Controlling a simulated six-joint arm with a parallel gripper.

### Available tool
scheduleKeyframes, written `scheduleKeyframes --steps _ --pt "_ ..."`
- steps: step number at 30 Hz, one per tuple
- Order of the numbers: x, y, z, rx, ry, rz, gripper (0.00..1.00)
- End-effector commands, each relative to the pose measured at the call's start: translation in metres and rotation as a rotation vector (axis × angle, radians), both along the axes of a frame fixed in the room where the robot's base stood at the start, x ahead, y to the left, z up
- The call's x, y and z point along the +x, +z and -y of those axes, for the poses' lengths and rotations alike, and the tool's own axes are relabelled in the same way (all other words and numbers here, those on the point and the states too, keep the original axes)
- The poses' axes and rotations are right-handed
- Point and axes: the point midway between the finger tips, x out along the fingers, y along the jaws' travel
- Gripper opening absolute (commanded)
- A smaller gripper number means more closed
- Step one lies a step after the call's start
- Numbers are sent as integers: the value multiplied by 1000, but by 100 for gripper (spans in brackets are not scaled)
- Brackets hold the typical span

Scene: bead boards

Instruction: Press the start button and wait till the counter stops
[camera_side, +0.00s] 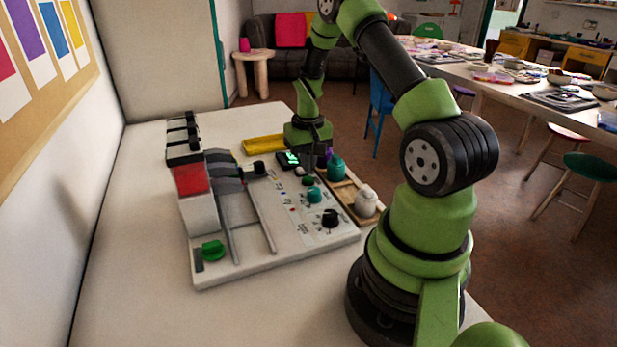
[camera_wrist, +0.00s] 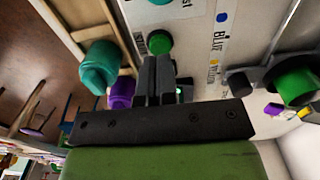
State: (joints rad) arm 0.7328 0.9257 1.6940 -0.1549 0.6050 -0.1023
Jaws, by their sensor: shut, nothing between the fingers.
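The white machine board (camera_side: 295,262) stands on the table. A green round button (camera_wrist: 158,43) shows in the wrist view, right at the tips of my fingers; I cannot tell whether they touch it. In the side view a small green button (camera_side: 308,181) sits just below my gripper. My gripper (camera_side: 310,166) points down over the far part of the board, and its fingers (camera_wrist: 157,62) are together and empty. The counter (camera_side: 288,158), a dark display with lit green marks, is beside my gripper; its digits are too small to read.
Teal (camera_side: 314,194) and black (camera_side: 330,217) knobs rise from the board. A yellow tray (camera_side: 263,143) lies behind. The table's left is clear.

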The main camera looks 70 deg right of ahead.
Motion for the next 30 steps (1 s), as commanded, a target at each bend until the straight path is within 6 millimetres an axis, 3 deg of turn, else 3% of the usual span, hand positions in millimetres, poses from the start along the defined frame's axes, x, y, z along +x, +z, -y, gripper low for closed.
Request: scheduleKeyframes --steps 30 --pt "0 -10 0 1 -1 -1 0"
